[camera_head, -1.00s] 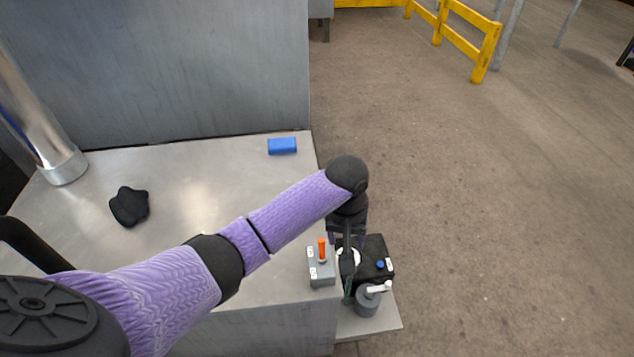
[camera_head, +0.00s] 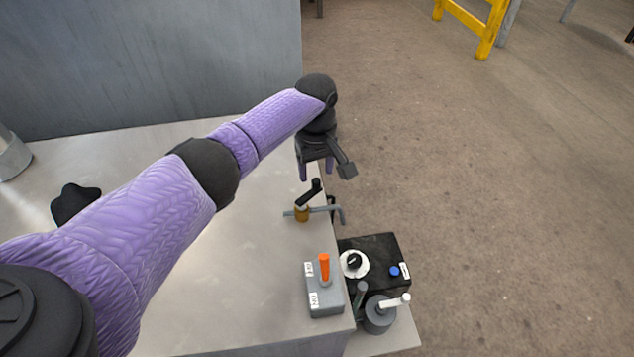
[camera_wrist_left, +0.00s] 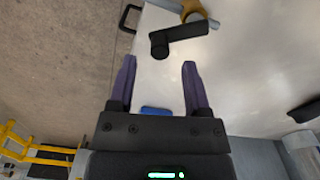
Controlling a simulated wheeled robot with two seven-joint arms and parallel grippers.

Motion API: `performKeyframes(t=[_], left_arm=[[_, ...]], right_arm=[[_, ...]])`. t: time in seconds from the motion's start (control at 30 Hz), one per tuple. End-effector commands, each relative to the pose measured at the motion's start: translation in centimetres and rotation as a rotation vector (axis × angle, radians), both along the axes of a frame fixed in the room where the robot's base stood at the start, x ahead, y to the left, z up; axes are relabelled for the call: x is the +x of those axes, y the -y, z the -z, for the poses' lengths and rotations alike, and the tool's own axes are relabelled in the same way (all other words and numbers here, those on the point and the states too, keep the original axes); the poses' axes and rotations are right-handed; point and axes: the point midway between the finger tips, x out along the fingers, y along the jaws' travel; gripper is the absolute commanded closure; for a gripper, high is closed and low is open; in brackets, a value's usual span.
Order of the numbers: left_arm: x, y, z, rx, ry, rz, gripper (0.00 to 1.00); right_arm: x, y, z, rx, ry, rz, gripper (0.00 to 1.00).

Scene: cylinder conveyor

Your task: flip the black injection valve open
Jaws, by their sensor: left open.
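The injection valve has a black lever handle (camera_head: 309,193) on a brass body (camera_head: 302,214), set on a grey pipe near the table's right edge. In the left wrist view the black handle (camera_wrist_left: 178,37) lies just beyond the fingertips, with part of the brass body (camera_wrist_left: 194,10) at the top edge. My left gripper (camera_head: 317,170) is open and empty, above and slightly behind the handle and apart from it. Its two purple fingers also show in the left wrist view (camera_wrist_left: 160,64). My right gripper is not in view.
A grey box with an orange lever (camera_head: 324,268) stands at the table's front right. A blue block (camera_wrist_left: 155,111) lies behind the gripper.

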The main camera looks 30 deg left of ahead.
Motion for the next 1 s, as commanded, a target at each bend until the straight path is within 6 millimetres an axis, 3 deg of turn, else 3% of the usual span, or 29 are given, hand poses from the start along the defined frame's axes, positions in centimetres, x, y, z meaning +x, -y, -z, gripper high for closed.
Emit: performKeyframes(t=[0.03, 0.13, 0.43, 0.47, 0.73, 1.0], left_arm=[[0.0, 0.0, 1.6, 0.000, -0.004, 0.000, 0.38], [0.0, 0.0, 2.7, 0.000, -0.003, 0.001, 0.38], [0.0, 0.0, 2.9, -0.001, 0.002, 0.002, 0.38], [0.0, 0.0, 2.9, -0.001, 0.001, 0.002, 0.40], [0.0, 0.0, 2.9, -0.001, 0.001, 0.002, 0.97], [0.0, 0.1, 2.9, -0.001, 0.001, 0.005, 1.00]], right_arm=[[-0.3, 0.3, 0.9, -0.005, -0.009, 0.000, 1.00], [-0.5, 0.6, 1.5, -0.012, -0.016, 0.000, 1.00], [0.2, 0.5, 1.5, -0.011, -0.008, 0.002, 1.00], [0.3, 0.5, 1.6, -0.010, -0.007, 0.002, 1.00], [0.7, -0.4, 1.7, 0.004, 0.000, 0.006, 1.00], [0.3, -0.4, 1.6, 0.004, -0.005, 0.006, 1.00]])
